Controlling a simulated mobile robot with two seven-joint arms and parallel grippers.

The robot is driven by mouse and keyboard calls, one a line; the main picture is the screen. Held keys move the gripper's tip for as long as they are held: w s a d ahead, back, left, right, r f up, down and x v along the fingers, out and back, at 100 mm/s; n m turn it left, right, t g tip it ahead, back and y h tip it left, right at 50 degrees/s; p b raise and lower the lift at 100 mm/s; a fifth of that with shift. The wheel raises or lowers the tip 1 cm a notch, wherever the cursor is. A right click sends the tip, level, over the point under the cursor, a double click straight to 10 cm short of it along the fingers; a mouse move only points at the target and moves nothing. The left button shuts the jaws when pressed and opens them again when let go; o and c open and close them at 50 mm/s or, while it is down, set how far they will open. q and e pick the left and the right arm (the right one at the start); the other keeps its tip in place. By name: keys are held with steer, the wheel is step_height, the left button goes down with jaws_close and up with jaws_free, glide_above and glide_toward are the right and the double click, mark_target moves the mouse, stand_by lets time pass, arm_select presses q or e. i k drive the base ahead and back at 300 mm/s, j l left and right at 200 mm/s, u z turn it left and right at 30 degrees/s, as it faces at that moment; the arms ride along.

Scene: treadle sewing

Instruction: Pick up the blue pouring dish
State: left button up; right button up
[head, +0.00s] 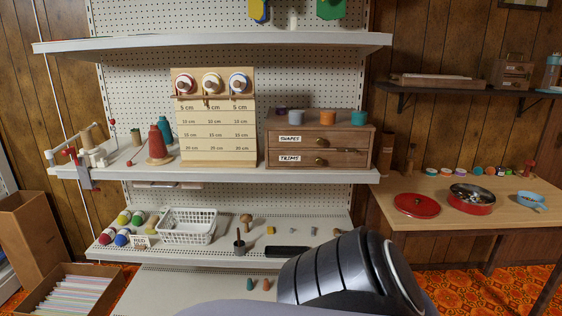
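A small light-blue dish (524,203) sits at the right end of the wooden table; it looks like the blue pouring dish. Something small and reddish shows inside it, too small to make out. Neither of my gripper's fingers shows in the head view. A dark ribbed link of my own arm fills the bottom middle, well left of and nearer than the dish.
The wooden table (440,218) also holds a red round tin (472,208) with small items, a red lid (416,205) and a row of small colourful spools along its back. A dark wall shelf (452,90) hangs above. White shelving (300,178) stands left of the table.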

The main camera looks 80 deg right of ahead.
mark_target(541, 199)
steer(key=z, duration=4.15)
